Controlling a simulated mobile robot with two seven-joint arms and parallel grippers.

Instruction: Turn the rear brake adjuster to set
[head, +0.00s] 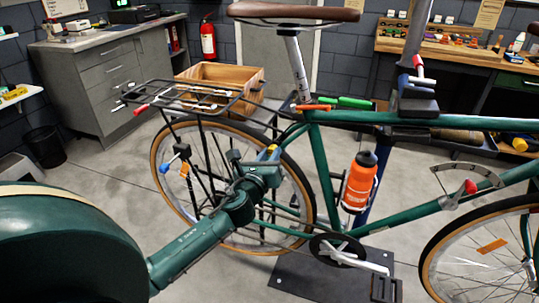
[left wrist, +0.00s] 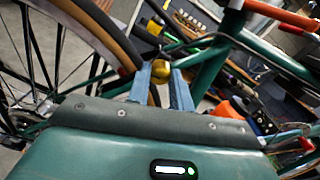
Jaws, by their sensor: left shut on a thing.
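The green bike stands in the middle of the head view. The rear brake adjuster is a small gold knob (left wrist: 160,68) near the rear tyre and green frame tubes. My left gripper (head: 271,152) reaches in from the left beside the upper front part of the rear wheel (head: 165,192). In the left wrist view its two blue-grey fingers (left wrist: 161,82) are shut on the gold knob, one on each side. The knob's tip shows above the fingertips; its lower part is hidden. In the head view the gripper mostly covers it. My right gripper is not in view.
The black rear rack (head: 190,97) juts out above the wheel, left of my gripper. The saddle (head: 293,12) and seat post are above. An orange bottle (head: 359,182) sits on the frame to the right. A wooden crate (head: 222,75) stands behind.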

